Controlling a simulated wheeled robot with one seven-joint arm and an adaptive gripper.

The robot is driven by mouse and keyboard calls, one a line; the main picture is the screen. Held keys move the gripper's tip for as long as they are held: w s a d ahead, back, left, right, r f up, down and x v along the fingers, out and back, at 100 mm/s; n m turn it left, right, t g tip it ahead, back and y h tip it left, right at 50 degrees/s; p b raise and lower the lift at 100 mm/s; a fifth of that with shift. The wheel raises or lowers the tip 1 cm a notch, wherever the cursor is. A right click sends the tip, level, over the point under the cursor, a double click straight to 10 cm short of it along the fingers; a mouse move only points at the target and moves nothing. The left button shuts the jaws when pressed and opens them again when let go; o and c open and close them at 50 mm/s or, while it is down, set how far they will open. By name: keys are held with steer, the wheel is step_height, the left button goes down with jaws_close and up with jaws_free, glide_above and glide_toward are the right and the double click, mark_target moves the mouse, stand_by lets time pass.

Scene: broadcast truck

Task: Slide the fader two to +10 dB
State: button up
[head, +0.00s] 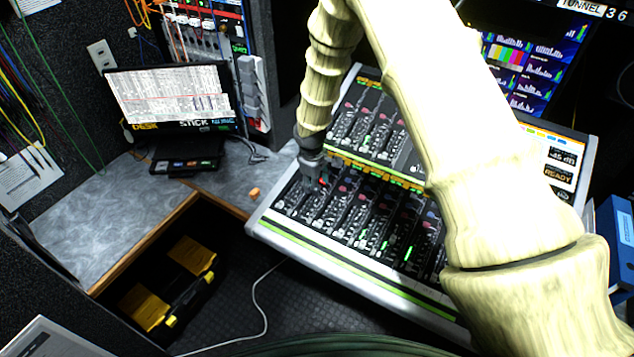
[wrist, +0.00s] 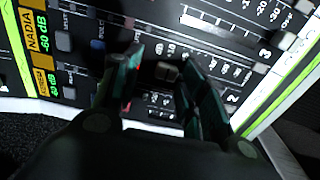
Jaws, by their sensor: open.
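The mixing console (head: 330,262) fills the middle of the head view, with rows of channel strips. My gripper (head: 317,187) points down over the left part of its near bank. In the wrist view my gripper (wrist: 160,82) is open, one dark finger on each side of a small dark fader cap (wrist: 166,71). The cap lies between the fingertips; I cannot tell whether either touches it. The printed "2" (wrist: 232,97) lies roughly in line with this cap, so it looks like fader two. The fingers hide much of its scale, so its exact setting cannot be read.
Fader three's strip, marked "3" (wrist: 264,53), runs beside it. An orange block (head: 254,193) lies on the grey desk (head: 95,220) left of the console. A monitor (head: 172,98) stands behind. Yellow-and-black cases (head: 192,256) sit low at left.

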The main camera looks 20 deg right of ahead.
steer(key=shift+r, duration=0.1)
step_height(320, 180, up, 12)
steer(key=s+a, duration=0.1)
stand_by(0.4)
steer(key=shift+s, duration=0.1)
stand_by(0.4)
